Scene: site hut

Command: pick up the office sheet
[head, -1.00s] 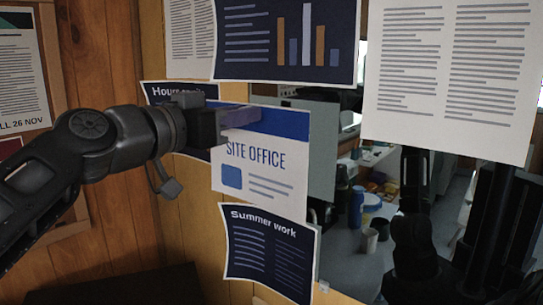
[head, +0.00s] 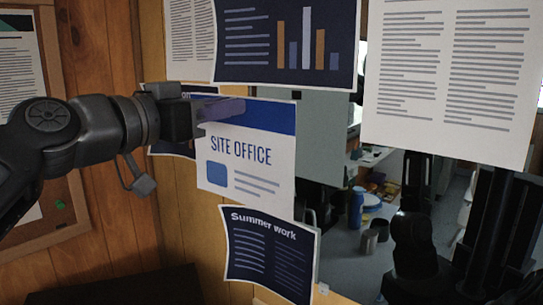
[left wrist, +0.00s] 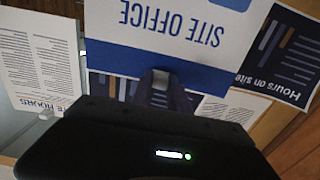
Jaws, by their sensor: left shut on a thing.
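The office sheet (head: 246,178) is white with a blue top band and the words SITE OFFICE. In the head view it hangs in front of the other papers, slightly tilted. My left gripper (head: 222,110) is shut on its blue top edge, near the upper left corner. In the left wrist view the sheet (left wrist: 168,28) appears upside down, with a fingertip of the left gripper (left wrist: 160,82) at its blue band. My right gripper is not seen; dark upright shapes at the right cannot be told clearly.
A dark Summer work sheet (head: 265,258) hangs just below. A dark chart sheet (head: 250,50) is above, and a large text page (head: 450,70) is at the right. The Hours on site sheet (left wrist: 283,62) is partly hidden behind my gripper in the head view. Cups and a blue bottle (head: 357,205) stand beyond.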

